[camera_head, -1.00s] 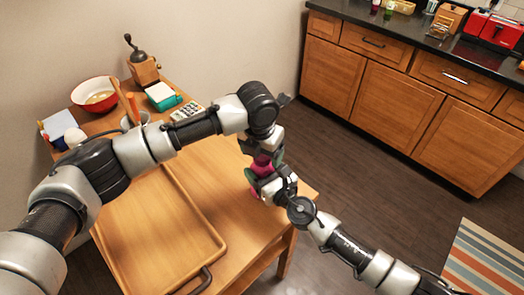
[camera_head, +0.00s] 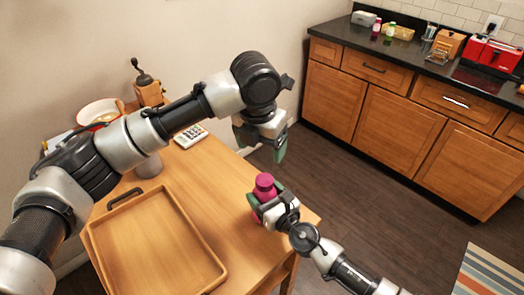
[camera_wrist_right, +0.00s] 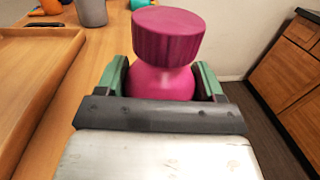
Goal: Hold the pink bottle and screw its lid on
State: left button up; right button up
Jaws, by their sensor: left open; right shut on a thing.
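The pink bottle (camera_head: 256,209) is held upright by my right gripper (camera_head: 268,206) near the right edge of the wooden table. Its darker pink lid (camera_head: 265,184) sits on top of the neck. In the right wrist view the lid (camera_wrist_right: 168,35) looks level on the bottle (camera_wrist_right: 160,84), and the green fingers of my right gripper (camera_wrist_right: 160,80) close on both sides of the body. My left gripper (camera_head: 262,145) is open and empty, above and apart from the lid, pointing down. Whether the lid's thread is tight cannot be seen.
A wooden tray (camera_head: 207,238) with dark handles lies on the table (camera_head: 188,175). A calculator (camera_head: 191,136), a coffee grinder (camera_head: 148,90) and a red-rimmed bowl (camera_head: 99,110) stand at the back. A counter (camera_head: 425,58) with cupboards is beyond the floor.

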jog(key=o, duration=1.8)
jog(key=v, duration=1)
jog(key=shift+s+d+b, duration=0.25)
jog(key=shift+s+b, duration=0.05)
jog(key=shift+b, duration=0.15)
jog(key=shift+s+d, duration=0.1)
